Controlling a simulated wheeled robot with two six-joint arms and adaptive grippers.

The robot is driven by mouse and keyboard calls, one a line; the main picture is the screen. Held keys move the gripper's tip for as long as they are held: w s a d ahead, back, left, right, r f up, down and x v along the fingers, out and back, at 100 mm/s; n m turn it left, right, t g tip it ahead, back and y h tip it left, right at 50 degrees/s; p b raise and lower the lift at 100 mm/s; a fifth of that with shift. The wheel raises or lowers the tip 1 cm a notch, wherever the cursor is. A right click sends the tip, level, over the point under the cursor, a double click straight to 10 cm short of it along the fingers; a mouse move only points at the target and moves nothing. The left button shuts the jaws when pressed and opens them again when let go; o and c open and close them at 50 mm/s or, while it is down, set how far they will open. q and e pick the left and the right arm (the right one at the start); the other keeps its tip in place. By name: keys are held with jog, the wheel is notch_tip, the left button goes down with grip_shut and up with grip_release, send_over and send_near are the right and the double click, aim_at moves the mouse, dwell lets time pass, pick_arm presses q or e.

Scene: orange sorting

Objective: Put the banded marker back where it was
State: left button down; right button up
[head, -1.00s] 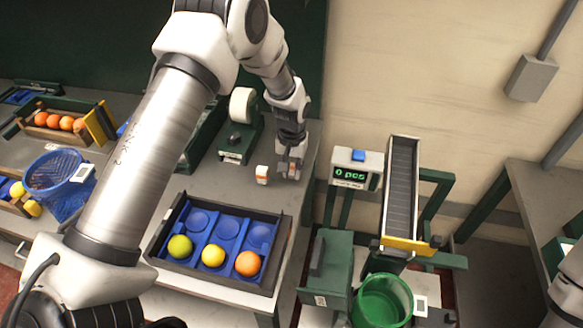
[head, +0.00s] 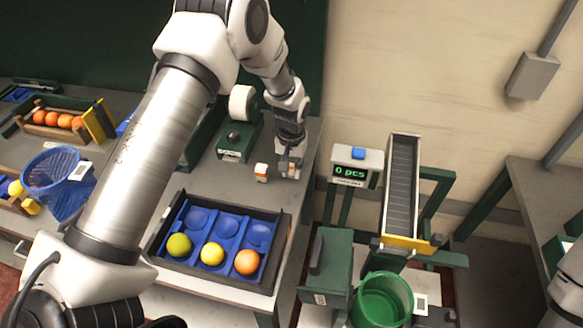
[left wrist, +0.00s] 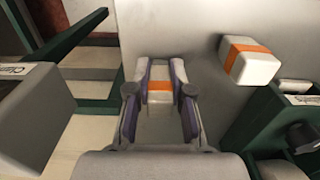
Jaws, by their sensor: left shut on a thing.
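My left gripper (head: 289,166) is at the far right end of the table, near its edge. In the left wrist view its two fingers (left wrist: 160,95) are shut on a small white marker with an orange band (left wrist: 159,87). I cannot tell whether the held marker touches the table. A second white marker with an orange band (head: 261,172) stands on the table just left of the gripper, apart from it. It also shows at the upper right of the left wrist view (left wrist: 263,70). My right gripper is not in view.
A black-edged tray (head: 163,222) with blue cups holds a green, a yellow and an orange fruit. A green device with a white roll (head: 236,140) stands behind the second marker. A counter reading "0 pcs" (head: 353,170) and a chute (head: 401,190) are beyond the table's right edge.

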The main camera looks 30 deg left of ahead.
pick_arm(q)
jog(key=shift+f, duration=0.2)
jog(key=c, duration=0.6)
grip_release()
jog(key=shift+o, duration=0.2)
jog(key=shift+r+p, duration=3)
jog(key=shift+r, duration=1.05)
jog(key=shift+f, duration=0.1)
